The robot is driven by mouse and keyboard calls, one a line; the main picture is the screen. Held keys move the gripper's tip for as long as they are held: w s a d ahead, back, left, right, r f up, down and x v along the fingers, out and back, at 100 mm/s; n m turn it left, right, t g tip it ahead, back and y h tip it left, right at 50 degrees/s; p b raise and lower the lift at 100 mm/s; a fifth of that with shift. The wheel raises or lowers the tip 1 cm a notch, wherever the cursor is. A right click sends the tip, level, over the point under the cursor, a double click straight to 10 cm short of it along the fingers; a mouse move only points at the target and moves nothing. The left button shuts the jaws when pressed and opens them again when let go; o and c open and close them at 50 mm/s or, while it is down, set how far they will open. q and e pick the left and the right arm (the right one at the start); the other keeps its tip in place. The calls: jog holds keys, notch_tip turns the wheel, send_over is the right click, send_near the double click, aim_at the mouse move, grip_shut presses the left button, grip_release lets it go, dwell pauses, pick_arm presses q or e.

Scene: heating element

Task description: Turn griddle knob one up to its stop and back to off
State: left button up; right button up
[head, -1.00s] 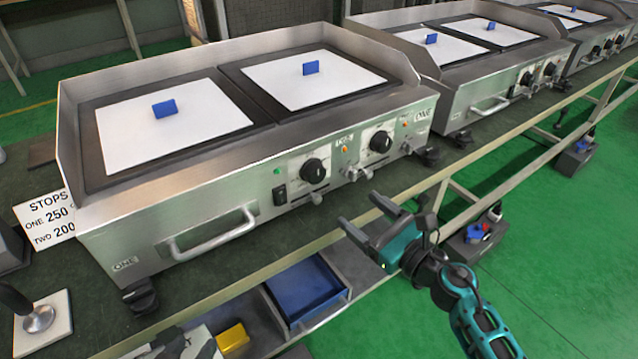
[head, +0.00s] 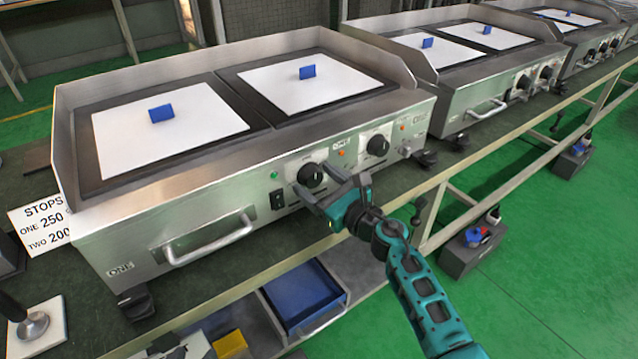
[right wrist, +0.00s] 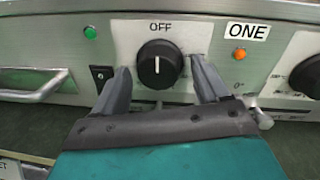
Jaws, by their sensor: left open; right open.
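The griddle (head: 190,215) stands on the bench with two black knobs on its front panel. The left knob (head: 311,175), left of a ONE plate (right wrist: 249,30), shows in the right wrist view (right wrist: 160,65) with its white mark pointing up at OFF. My right gripper (head: 316,183) is open in front of it. In the right wrist view its fingers (right wrist: 160,80) stand either side of the knob with gaps; contact is not visible. The second knob (head: 377,146) is to the right. My left gripper is not in view.
A card (head: 42,222) reads STOPS, ONE 250, TWO 200. A green lamp (right wrist: 90,32), a black switch (right wrist: 102,73) and an orange lamp (right wrist: 239,53) flank the knob. A bar handle (head: 210,243) sticks out at left. A blue bin (head: 302,296) sits below.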

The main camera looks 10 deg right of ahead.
jog(key=c, duration=1)
jog(key=shift+c, duration=0.2)
